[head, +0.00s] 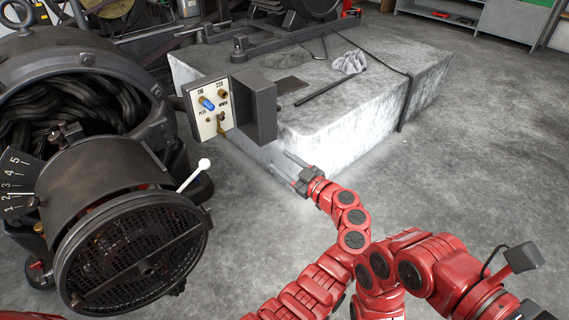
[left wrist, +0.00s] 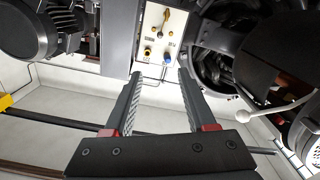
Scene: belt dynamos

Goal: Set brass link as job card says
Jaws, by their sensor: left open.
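The cream terminal panel (head: 209,120) carries "110" and "220" marks above, a blue-capped terminal (head: 207,104) and brass terminals. The brass link (head: 221,126) appears to hang upright low on the panel's right side. In the left wrist view the panel (left wrist: 152,38) is upside down beyond my fingers, with the brass link (left wrist: 163,21) at its top. My left gripper (head: 281,166) is open and empty, right of and below the panel, apart from it. It also shows in the left wrist view (left wrist: 160,75). I cannot make out a job card.
A dark grey box (head: 255,104) stands beside the panel's right edge. The dynamo (head: 100,180) with a mesh end, white-knobbed lever (head: 204,164) and numbered scale (head: 15,182) is at left. A pale plinth (head: 345,115) holds a rod and rag. Floor at right is clear.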

